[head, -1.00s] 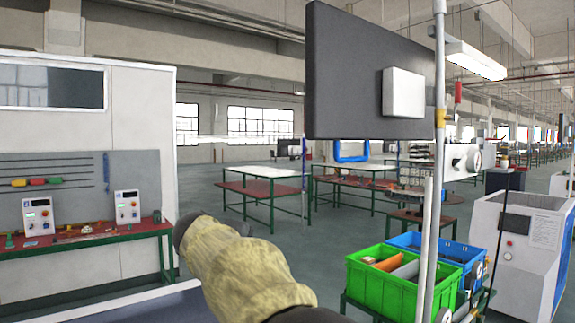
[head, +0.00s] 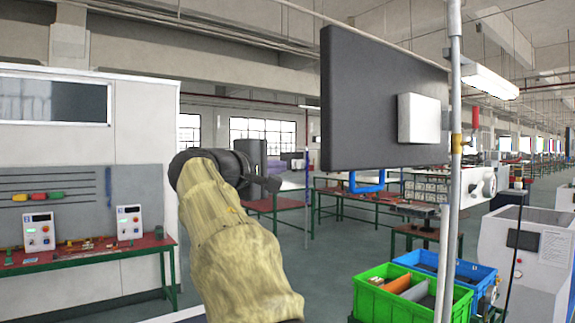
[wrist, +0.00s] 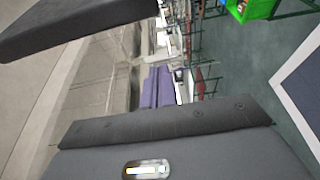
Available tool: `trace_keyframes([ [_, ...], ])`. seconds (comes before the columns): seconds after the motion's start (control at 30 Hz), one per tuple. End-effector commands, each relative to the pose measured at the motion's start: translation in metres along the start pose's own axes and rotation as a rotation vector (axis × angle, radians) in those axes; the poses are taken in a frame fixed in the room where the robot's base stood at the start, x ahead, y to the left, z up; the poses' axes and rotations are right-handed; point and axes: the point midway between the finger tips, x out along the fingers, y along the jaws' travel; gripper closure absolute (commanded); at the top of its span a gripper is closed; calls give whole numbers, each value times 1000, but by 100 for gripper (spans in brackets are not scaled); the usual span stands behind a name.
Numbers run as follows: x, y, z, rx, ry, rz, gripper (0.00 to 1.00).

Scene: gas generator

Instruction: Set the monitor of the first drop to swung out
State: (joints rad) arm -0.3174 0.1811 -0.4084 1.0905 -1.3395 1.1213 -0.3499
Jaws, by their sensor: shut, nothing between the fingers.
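The monitor (head: 352,98) is a dark flat panel with a white box on its visible face, beside a vertical pole (head: 455,115) at the right. A blue handle (head: 367,183) hangs at its lower edge. In the wrist view, the dark slab at the upper left looks like the monitor (wrist: 75,22). My gripper (head: 270,184), at the end of my sleeved arm, is shut and empty. It is left of the monitor and handle, apart from them in the picture. Its fingertips are small and hard to make out. The pole's joint to the monitor is partly hidden.
Green crate (head: 372,300) and blue crate (head: 472,277) stand low at the right, below the monitor. A red bench (head: 90,249) with control boxes is at the left. A white machine (head: 520,250) stands at the far right. Open floor lies behind my arm.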

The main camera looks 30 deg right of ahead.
Motion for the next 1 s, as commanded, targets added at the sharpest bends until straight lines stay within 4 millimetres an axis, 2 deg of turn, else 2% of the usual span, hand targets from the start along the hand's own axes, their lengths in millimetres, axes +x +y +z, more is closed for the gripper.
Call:
trace_keyframes([
  [0.53,91,5,1,-2,-2,-2,100],
  [0.8,77,2,28,2,3,-2,100],
  [1.0,74,0,37,1,3,-1,100],
])
